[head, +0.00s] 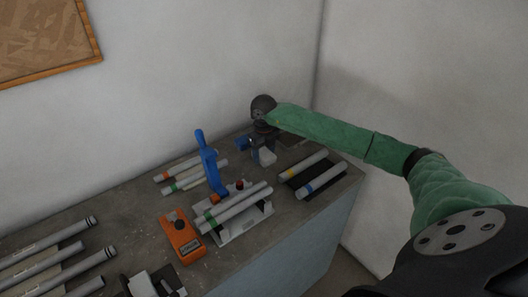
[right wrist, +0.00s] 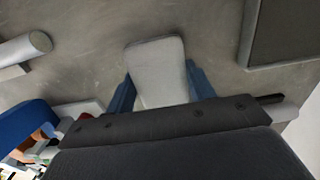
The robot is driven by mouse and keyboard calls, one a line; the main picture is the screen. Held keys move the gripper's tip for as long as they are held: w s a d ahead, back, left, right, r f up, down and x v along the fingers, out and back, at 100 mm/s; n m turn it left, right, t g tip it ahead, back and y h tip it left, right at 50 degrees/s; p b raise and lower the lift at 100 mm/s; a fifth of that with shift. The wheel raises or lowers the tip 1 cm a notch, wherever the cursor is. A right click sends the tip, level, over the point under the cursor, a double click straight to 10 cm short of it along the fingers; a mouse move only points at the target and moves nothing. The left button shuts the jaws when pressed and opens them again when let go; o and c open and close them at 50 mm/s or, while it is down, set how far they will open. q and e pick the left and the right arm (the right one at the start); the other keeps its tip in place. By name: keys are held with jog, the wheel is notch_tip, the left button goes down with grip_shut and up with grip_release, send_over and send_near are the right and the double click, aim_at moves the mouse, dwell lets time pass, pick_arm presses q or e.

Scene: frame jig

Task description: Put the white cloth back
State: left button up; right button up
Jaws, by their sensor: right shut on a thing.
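The white cloth (head: 267,157) is a small, pale, folded-looking piece near the back right of the bench. My right gripper (head: 257,149) is shut on it, with a blue finger on each side. In the right wrist view the cloth (right wrist: 157,72) sticks out between the blue fingertips (right wrist: 160,88), over the grey bench top. I cannot tell whether its lower end touches the bench. My left gripper is not in view.
A dark mat (head: 321,187) with two banded tubes lies right of the cloth. A white jig (head: 246,229) holding tubes, a blue clamp (head: 208,164) and an orange device (head: 182,237) stand nearer. More tubes (head: 45,256) lie left. Walls close off the back and right.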

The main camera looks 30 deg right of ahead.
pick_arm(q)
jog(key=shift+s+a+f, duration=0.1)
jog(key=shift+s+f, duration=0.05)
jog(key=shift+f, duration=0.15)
pick_arm(e)
jog(key=shift+f, duration=0.3)
jog(key=shift+f, duration=0.15)
jog(key=o, duration=1)
jog(key=shift+c, duration=0.2)
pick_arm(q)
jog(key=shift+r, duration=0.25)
pick_arm(e)
jog(key=shift+r, duration=0.25)
